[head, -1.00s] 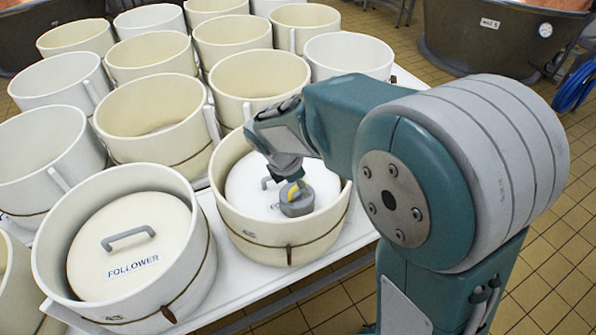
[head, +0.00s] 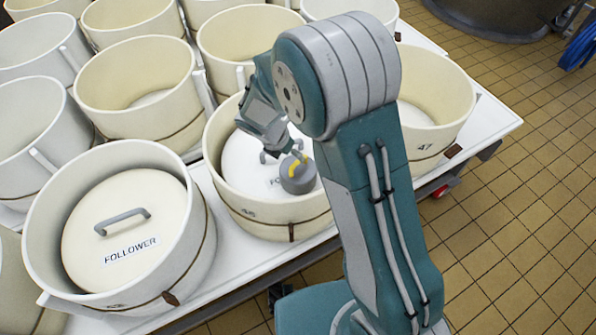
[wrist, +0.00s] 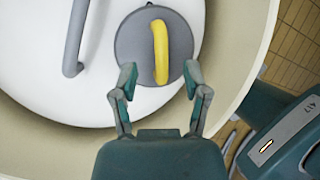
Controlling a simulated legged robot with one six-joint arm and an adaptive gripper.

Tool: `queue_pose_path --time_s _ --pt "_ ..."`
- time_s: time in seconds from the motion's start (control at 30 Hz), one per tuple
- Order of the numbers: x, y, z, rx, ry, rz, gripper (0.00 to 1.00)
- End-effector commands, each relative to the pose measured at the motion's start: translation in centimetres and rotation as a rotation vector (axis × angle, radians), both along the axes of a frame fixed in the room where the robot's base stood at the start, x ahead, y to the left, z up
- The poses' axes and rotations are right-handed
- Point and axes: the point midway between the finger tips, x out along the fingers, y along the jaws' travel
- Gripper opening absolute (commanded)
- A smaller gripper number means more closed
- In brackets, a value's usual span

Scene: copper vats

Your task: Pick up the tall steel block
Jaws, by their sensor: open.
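A grey steel block (head: 298,178), round with a yellow handle on top, stands on the white follower lid (head: 240,160) inside a cream vat (head: 265,215). In the wrist view the block (wrist: 133,45) shows from above, its yellow handle (wrist: 160,55) running up the picture. My gripper (wrist: 160,76) is open, with one fingertip on each side of the handle's lower part. The fingertips overlap the block's near edge in this view; I cannot tell their height above it or any contact. In the head view my arm partly hides the vat, and the fingertips are hard to make out.
The vat's rim surrounds the block. The lid's grey handle (wrist: 75,40) stands left of it. A vat with a "FOLLOWER" lid (head: 125,230) is at left, vat 47 (head: 430,95) at right. More vats crowd the white table (head: 490,118).

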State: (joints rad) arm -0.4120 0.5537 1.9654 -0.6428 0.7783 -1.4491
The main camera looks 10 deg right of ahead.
Motion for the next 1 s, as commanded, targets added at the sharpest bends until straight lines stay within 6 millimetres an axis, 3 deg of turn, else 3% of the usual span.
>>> queue_pose_path --time_s 0.23,0.53,0.57,0.6,0.7,1.0 --pt "0.1 -1.3 -3.7 -0.001 0.004 -0.002 0.6" --pt "0.3 -1.6 -4.2 0.001 0.0 -0.001 0.6" --pt "0.3 -1.6 -4.2 0.001 0.0 -0.001 0.55" --pt "0.3 -1.6 -4.2 0.0 0.001 -0.001 0.37" --pt "0.3 -1.5 -4.2 0.0 0.001 -0.001 0.0" --pt "0.4 -1.5 -4.2 0.0 -0.002 -0.001 0.0"
